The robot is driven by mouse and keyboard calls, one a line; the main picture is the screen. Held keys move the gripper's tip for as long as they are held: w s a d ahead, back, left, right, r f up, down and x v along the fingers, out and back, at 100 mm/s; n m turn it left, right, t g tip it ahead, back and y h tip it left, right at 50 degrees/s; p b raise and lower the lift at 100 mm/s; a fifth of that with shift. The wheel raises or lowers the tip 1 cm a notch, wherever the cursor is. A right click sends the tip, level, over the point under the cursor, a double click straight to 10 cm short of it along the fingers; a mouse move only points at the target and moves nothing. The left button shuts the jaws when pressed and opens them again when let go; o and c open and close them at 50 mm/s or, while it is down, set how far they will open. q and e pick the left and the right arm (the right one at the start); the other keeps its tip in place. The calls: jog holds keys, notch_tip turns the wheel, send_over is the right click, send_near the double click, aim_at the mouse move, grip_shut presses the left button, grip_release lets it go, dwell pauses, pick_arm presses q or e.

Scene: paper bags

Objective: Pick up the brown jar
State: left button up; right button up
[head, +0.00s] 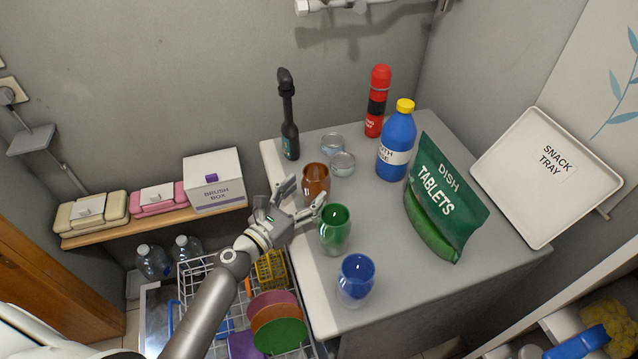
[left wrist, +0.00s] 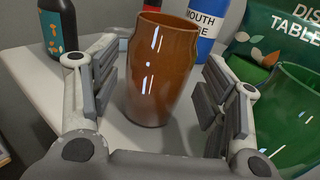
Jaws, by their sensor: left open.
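The brown jar (head: 315,181) stands upright on the grey counter (head: 400,245) near its left edge, behind the green jar (head: 335,226). My left gripper (head: 304,196) is in front of it, with its fingers spread. In the left wrist view the brown jar (left wrist: 160,70) stands in the middle, between the two open fingers (left wrist: 165,100). Gaps show on both sides of the jar, and nothing is held. The green jar (left wrist: 290,115) is close outside the right finger. My right gripper is in neither view.
A blue jar (head: 357,277) stands at the counter's front. Two glass jars (head: 342,163), a black bottle (head: 290,138), a blue mouthwash bottle (head: 396,145) and a green dish tablets bag (head: 443,200) stand around. A dish rack (head: 198,270) is below left.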

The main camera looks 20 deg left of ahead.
aim_at(323, 176)
pick_arm(q)
jog(key=shift+x, duration=0.9)
jog(key=shift+w+d, duration=0.15)
jog(key=shift+w, duration=0.2)
jog(key=x, duration=0.4)
jog(key=shift+w+d, duration=0.1)
jog(key=shift+w, duration=0.25)
jog(key=shift+w+d+f, duration=0.1)
jog(key=shift+w+d, duration=0.05)
jog(key=shift+w, duration=0.25)
jog(key=shift+s, duration=0.1)
jog(key=shift+c, duration=0.9)
jog(key=c, duration=0.8)
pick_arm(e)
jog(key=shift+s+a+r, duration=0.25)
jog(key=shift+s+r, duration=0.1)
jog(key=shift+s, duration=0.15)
